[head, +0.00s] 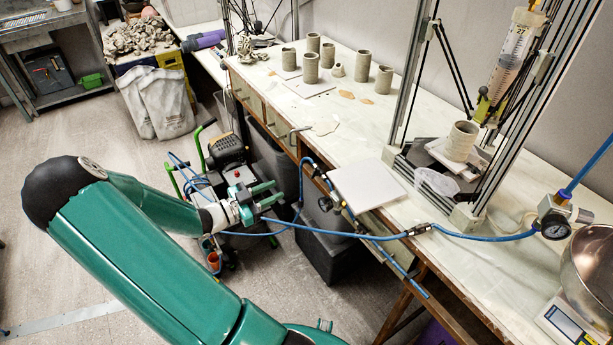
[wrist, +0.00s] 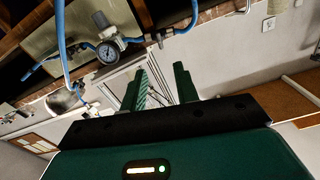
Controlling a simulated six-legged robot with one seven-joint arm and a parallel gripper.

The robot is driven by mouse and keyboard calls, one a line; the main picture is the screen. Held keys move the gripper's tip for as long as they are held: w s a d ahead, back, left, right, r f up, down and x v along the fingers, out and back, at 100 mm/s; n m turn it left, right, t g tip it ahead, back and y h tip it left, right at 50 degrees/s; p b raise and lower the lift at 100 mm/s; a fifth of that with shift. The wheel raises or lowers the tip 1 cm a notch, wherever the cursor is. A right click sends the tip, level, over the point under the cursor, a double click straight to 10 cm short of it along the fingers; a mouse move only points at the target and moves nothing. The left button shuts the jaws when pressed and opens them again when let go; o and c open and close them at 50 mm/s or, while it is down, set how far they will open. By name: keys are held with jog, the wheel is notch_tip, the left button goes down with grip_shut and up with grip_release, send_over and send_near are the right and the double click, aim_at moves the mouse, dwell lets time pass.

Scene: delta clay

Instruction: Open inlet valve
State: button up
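Blue air hose (head: 310,228) runs along the bench's front edge and across to a small dark inline fitting with a pale end (head: 418,230). More dark fittings (head: 320,172) sit on the hose at the bench edge. I cannot tell which fitting is the inlet valve, nor its handle position. My gripper (head: 268,196) is left of the bench edge, near the hose in the picture, with its fingers apart and nothing between them. In the wrist view, its two green fingers (wrist: 162,88) are also apart and empty. A round gauge with hose (wrist: 108,52) shows beyond them at upper left.
The bench (head: 350,125) carries clay cups (head: 311,68) and a white board (head: 366,185). A delta printer frame (head: 405,90) and a regulator with gauge (head: 556,222) stand at right. A compressor on a green-framed cart (head: 226,150) is behind my gripper. Open floor lies at left.

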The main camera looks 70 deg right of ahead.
aim_at(314, 174)
jog(key=x, duration=1.2)
grip_shut()
